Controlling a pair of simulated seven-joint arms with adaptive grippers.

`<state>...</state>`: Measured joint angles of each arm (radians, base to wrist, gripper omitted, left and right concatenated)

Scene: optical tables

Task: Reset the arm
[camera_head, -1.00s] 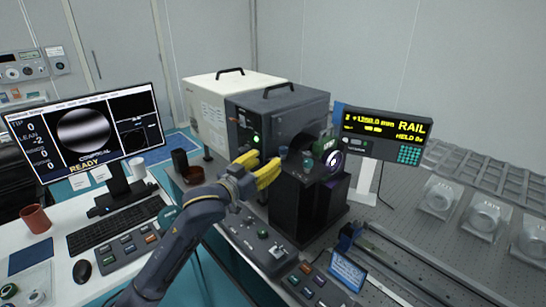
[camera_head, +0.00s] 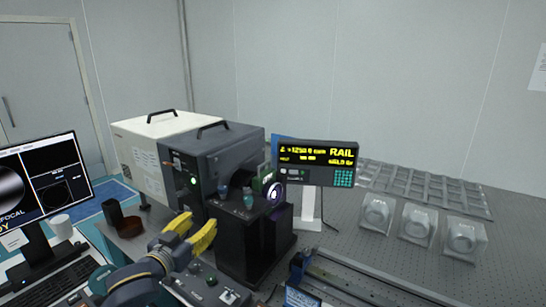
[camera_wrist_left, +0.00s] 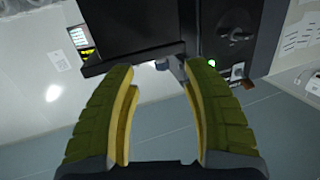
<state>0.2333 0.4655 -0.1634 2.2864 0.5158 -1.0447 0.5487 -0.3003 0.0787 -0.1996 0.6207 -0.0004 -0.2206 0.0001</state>
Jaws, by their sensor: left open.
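My left gripper (camera_head: 193,232) has yellow fingers and is in front of the black instrument stand (camera_head: 246,240), low in the head view. In the left wrist view my left gripper (camera_wrist_left: 163,75) has its two fingers spread with nothing between them. Beyond the fingertips are a black block-like part (camera_wrist_left: 130,50) and a dark panel with a green light (camera_wrist_left: 225,45). My right gripper is not in view.
A dark grey box (camera_head: 205,160) and a white box (camera_head: 150,155) stand behind the gripper. A RAIL display (camera_head: 318,163) stands right of them. A monitor (camera_head: 45,180) is at left. Clear-covered parts (camera_head: 415,222) sit on the perforated table at right.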

